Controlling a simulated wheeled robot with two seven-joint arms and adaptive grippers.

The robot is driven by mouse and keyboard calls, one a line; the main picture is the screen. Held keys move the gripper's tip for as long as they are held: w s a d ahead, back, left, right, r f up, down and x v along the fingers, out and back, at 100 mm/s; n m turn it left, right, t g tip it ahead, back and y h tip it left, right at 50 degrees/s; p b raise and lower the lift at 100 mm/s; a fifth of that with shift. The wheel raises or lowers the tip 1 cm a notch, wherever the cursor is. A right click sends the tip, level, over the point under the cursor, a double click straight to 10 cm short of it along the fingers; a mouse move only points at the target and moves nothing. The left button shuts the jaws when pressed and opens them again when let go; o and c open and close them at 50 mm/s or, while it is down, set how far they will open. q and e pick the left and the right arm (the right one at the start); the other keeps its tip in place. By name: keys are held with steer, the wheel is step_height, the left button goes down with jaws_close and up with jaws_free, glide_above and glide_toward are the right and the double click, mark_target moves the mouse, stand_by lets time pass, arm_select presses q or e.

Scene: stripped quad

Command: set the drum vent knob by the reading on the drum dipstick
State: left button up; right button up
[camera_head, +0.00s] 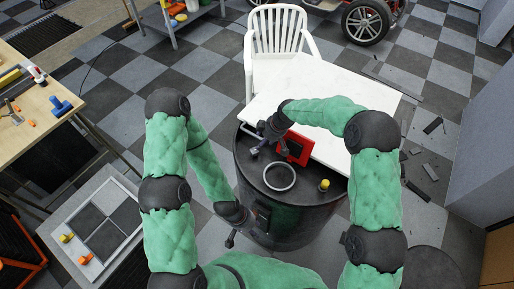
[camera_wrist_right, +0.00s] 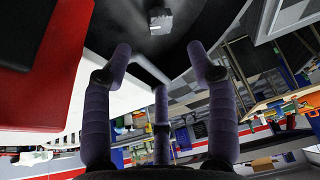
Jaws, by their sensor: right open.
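A black drum (camera_head: 300,212) stands in front of me in the head view. On its top are a pale ring (camera_head: 279,177), a red-framed panel (camera_head: 295,148) and a small yellow piece (camera_head: 324,185). I cannot tell which part is the vent knob or the dipstick. My right gripper (camera_head: 264,138) is by the drum's far left rim, left of the red panel. In the right wrist view its fingers (camera_wrist_right: 165,70) are spread and empty, with a small grey block (camera_wrist_right: 160,20) beyond them. My left gripper (camera_head: 231,240) is low beside the drum's left side; its fingers are too small to read.
A white table (camera_head: 360,105) and a white chair (camera_head: 277,35) stand behind the drum. Dark scraps (camera_head: 432,126) lie on the floor at the right.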

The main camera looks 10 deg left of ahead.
mark_target(254, 150)
steer(key=x, duration=1)
steer(key=shift+a+f+b, duration=0.2)
steer(key=shift+b, duration=0.1)
steer(key=c, duration=1.1)
